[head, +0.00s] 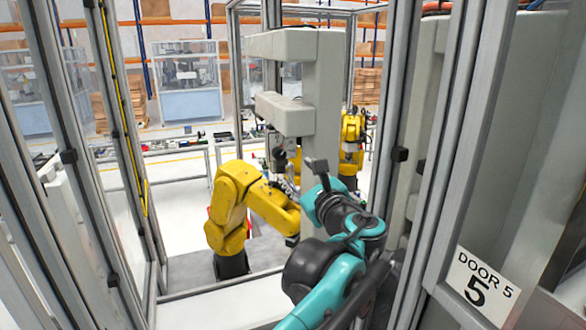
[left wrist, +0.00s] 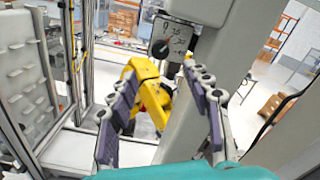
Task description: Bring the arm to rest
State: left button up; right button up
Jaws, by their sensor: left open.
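My left arm, teal and black, comes in from the bottom of the head view, and its gripper (head: 316,170) is held up in the cell opening in front of a grey machine column. The left wrist view shows the gripper (left wrist: 160,85) open, with its two purple-padded fingers spread and nothing between them. A grey panel (left wrist: 178,30) with a black round knob (left wrist: 160,49) and some markings lies beyond the fingertips. My right gripper is in neither view.
A yellow robot arm (head: 233,205) stands left of my gripper, with another yellow arm (head: 352,140) farther back. Metal frame posts (head: 408,110) border the opening. A "DOOR 5" sign (head: 481,287) is at lower right. A pale ledge (head: 225,303) runs below.

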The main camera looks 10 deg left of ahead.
pick_arm(q)
jog(key=shift+s+d, duration=0.1)
jog(key=shift+s, duration=0.05)
jog(key=s+a+f+n+g+h+b, duration=0.1)
jog(key=s+a+f+n+g+b, duration=0.25)
jog(key=f, duration=0.75)
jog(key=s+a+f+n+h+b, duration=0.1)
jog(key=s+a+f+n+b, duration=0.25)
jog(key=f+b, duration=0.55)
jog(key=s+a+f+n+g+h+b, duration=0.1)
jog(key=s+a+f+n+g+b, duration=0.2)
jog(key=f, duration=1)
jog(key=s+d+f+n+h+b, duration=0.1)
jog(key=s+f+n+b, duration=0.3)
jog(key=f, duration=0.7)
jog(key=s+d+f+n+g+h+b, duration=0.1)
jog(key=s+f+n+b, duration=0.4)
jog(key=f, duration=0.7)
jog(key=s+d+f+n+h+b, duration=0.2)
jog(key=s+f+n+h+b, duration=0.3)
jog(key=f, duration=0.6)
jog(key=shift+s+d+f+b, duration=0.15)
jog(key=shift+s+d+b, duration=0.2)
jog(key=shift+s+b, duration=0.6)
